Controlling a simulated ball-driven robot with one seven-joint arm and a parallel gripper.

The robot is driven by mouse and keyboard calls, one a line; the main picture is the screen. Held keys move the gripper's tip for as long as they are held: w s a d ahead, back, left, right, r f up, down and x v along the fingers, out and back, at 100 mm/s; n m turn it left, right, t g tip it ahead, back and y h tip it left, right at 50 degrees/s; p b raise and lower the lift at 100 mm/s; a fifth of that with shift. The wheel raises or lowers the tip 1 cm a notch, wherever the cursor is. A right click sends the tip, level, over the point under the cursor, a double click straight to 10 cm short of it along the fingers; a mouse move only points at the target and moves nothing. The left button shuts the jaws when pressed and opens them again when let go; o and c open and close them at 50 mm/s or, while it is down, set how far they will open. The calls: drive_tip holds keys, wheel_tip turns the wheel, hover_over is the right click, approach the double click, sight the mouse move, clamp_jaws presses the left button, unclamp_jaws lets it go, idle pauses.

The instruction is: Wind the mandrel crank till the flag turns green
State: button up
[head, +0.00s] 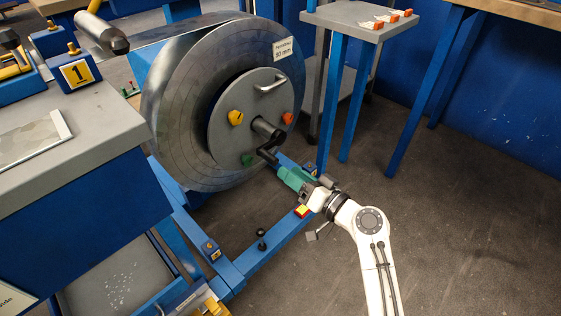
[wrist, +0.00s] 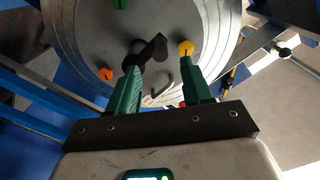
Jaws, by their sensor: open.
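The mandrel crank (head: 267,156) is a dark arm with a grip, set on the hub of a round grey plate (head: 226,140) on the big metal drum. In the wrist view the crank (wrist: 153,48) shows just beyond my fingertips. My gripper (head: 284,172) has green fingers and is at the crank's grip, below and right of the hub. In the wrist view my gripper (wrist: 161,63) is open, its fingers apart, with the crank's end near the gap. I cannot tell whether they touch. I cannot make out the flag for certain.
The plate carries a yellow knob (head: 235,118), an orange knob (head: 287,118), a green knob (head: 247,160) and a handle (head: 271,86). A blue floor frame (head: 262,252) lies below. A grey bench (head: 60,140) stands left, a small table (head: 350,15) behind right. Floor at right is clear.

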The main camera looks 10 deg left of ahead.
drive_tip(key=shift+v, duration=1.45)
